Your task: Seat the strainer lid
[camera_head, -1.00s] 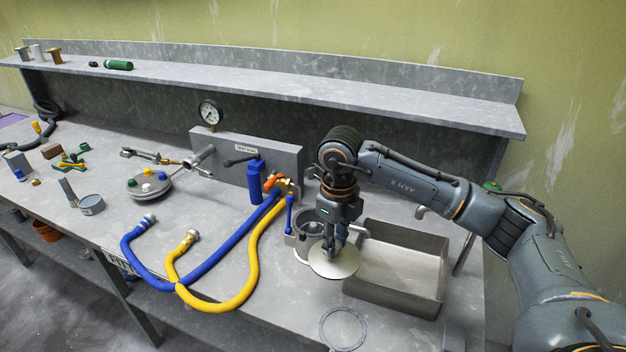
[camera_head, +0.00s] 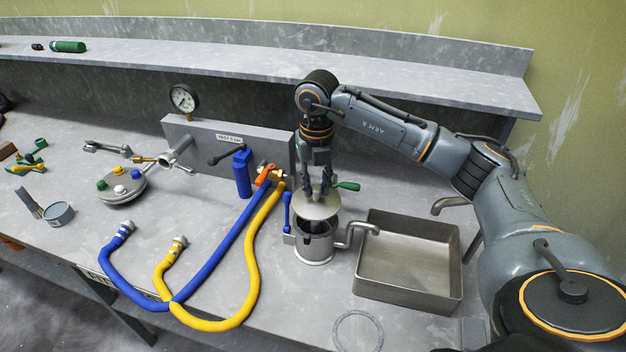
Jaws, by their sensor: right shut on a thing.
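The strainer lid (camera_head: 316,207) is a pale round disc, held roughly level just above the metal pail (camera_head: 316,247). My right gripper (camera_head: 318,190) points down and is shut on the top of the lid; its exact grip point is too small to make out. The pail stands upright on the bench, left of the sink. Its dark inside shows below the lid's front edge, so the lid appears apart from the rim. The back of the rim is hidden by the lid. My left gripper is not in view.
A metal sink (camera_head: 408,262) lies right of the pail, with a spout (camera_head: 357,233) between them. A blue hose (camera_head: 215,262) and a yellow hose (camera_head: 251,262) curve over the bench at left. A thin ring (camera_head: 357,330) lies in front. The gauge panel (camera_head: 215,147) stands behind.

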